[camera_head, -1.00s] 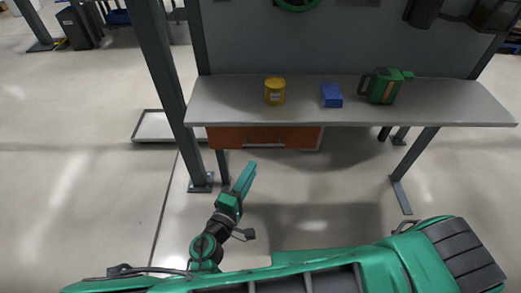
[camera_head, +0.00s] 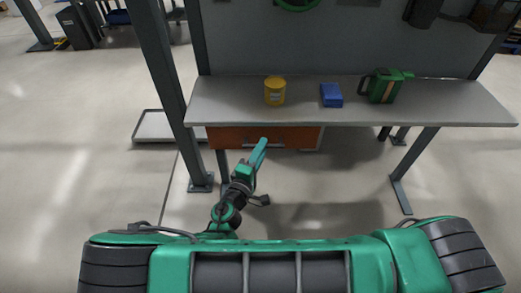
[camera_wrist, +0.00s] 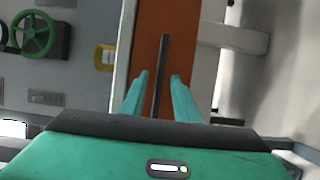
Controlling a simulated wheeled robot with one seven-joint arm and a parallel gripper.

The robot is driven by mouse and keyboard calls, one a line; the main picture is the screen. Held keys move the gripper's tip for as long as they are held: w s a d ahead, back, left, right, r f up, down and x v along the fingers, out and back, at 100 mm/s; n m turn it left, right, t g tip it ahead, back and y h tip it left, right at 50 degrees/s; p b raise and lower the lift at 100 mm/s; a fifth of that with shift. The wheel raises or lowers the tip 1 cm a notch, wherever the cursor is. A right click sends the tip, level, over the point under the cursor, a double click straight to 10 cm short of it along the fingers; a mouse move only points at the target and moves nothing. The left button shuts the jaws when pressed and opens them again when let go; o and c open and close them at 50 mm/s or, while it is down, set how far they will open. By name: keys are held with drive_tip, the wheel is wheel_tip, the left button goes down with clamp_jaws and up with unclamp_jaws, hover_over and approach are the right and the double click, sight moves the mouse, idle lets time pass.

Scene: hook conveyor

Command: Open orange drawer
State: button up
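The orange drawer (camera_head: 228,137) hangs under the grey tabletop, left of its middle, and looks closed in the head view. Its grey bar handle (camera_wrist: 163,75) runs lengthwise up the wrist view, across the orange front (camera_wrist: 181,40). My gripper (camera_head: 262,147) is just in front of the drawer in the head view and hides part of the handle. In the wrist view my gripper (camera_wrist: 159,78) is open, with one teal finger on each side of the handle's line. The fingers look apart from the handle; the exact depth cannot be told.
On the workbench (camera_head: 230,105) stand a yellow can (camera_head: 275,92), a blue box (camera_head: 331,95) and a green jug (camera_head: 382,87). A dark post (camera_head: 162,80) and a low tray (camera_head: 160,127) are left of the drawer. The floor in front is clear.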

clamp_jaws()
